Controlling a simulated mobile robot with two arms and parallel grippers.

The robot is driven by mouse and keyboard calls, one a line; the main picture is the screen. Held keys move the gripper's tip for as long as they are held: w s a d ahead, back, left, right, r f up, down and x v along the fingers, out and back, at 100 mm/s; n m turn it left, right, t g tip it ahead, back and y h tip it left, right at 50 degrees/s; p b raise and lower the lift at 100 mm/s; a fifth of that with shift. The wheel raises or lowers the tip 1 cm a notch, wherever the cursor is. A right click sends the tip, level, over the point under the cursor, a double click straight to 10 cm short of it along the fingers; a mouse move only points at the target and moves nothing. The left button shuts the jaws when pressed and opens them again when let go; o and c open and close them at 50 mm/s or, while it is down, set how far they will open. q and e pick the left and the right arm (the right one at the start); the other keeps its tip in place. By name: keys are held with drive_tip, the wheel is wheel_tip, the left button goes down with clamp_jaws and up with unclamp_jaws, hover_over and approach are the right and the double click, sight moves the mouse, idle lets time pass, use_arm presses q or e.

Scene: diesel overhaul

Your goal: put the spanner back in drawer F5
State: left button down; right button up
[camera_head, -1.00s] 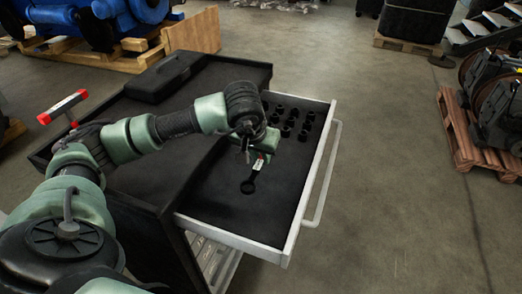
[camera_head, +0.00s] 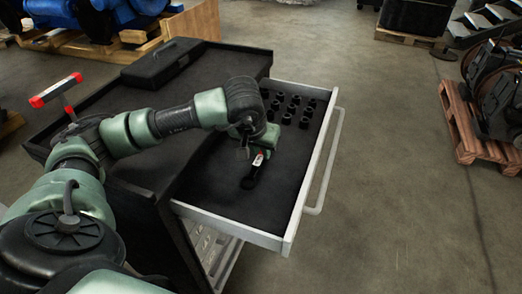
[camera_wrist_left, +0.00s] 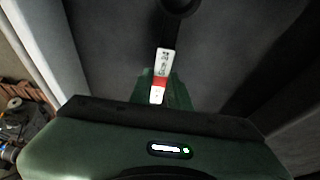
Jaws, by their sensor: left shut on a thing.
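My left gripper (camera_head: 262,151) is shut on the spanner (camera_head: 249,181), over the open drawer (camera_head: 222,207) of the black tool cabinet. The spanner is dark, with a white and red label near the fingers. Its ring end points toward the front of the drawer. In the left wrist view the spanner (camera_wrist_left: 164,36) runs up from the fingers (camera_wrist_left: 163,93), and its ring end is cut off by the top edge. I cannot tell whether the spanner touches the drawer floor. My right gripper is not in view.
Several black sockets (camera_head: 291,105) stand at the drawer's back end. A black case (camera_head: 162,64) lies on the cabinet top (camera_head: 120,98). The drawer's front half is clear. A loaded wooden pallet (camera_head: 466,134) stands right.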

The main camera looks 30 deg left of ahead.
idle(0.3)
use_arm(q)
drive_tip(key=shift+f+b, duration=1.15)
drive_tip(key=shift+b, duration=0.05)
drive_tip(key=c, duration=1.3)
unclamp_jaws()
drive_tip(key=shift+o, duration=0.2)
